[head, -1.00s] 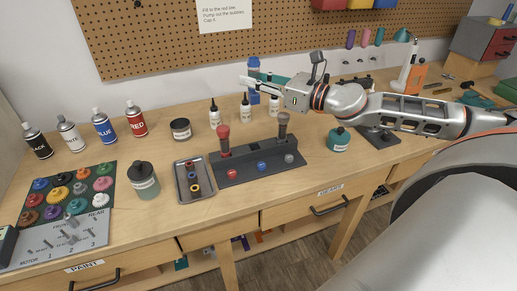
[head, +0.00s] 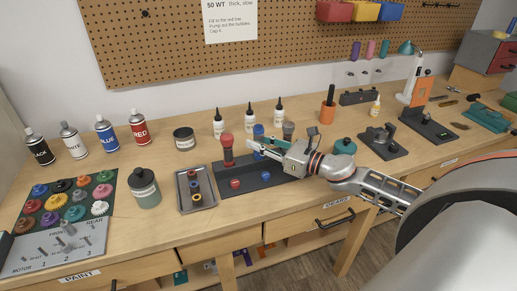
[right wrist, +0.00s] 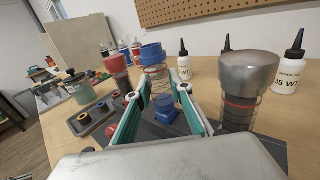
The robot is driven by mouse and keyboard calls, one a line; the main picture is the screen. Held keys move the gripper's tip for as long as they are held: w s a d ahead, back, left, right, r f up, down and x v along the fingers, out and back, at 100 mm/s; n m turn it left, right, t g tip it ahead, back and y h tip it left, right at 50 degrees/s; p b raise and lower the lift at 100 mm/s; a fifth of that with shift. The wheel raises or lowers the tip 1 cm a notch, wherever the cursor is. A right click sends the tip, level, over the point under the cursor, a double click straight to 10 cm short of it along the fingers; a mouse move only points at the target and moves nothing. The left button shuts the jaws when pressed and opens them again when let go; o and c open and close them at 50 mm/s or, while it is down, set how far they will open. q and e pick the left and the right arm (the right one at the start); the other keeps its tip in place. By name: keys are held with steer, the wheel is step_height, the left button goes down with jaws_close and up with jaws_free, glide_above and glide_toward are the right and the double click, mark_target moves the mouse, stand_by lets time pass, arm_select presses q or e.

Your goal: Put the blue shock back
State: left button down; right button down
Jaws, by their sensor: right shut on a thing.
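The blue shock (head: 258,130) stands roughly upright at the middle of the dark shock stand (head: 225,186), between the red shock (head: 227,148) and the grey shock (head: 288,129). My right gripper (head: 262,147) reaches in from the right and is shut on the blue shock. In the right wrist view the blue shock's cap (right wrist: 152,52) and coil spring show between the green-padded fingers. A small blue cap (head: 262,178) sits at the stand's front. My left gripper is not in view.
A tray of rings (head: 181,205) lies left of the stand, beside a dark jar (head: 144,188). Several dropper bottles (head: 219,123) stand behind it. A teal jar (head: 345,147) is close behind my right wrist.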

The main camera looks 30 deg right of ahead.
steer(key=shift+f, duration=0.7)
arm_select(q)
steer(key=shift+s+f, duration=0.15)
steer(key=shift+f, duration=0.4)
arm_select(e)
steer(key=shift+f, duration=0.15)
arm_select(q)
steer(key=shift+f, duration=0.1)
arm_select(e)
steer(key=shift+f, duration=0.15)
steer(key=c, duration=1.8)
jaws_free()
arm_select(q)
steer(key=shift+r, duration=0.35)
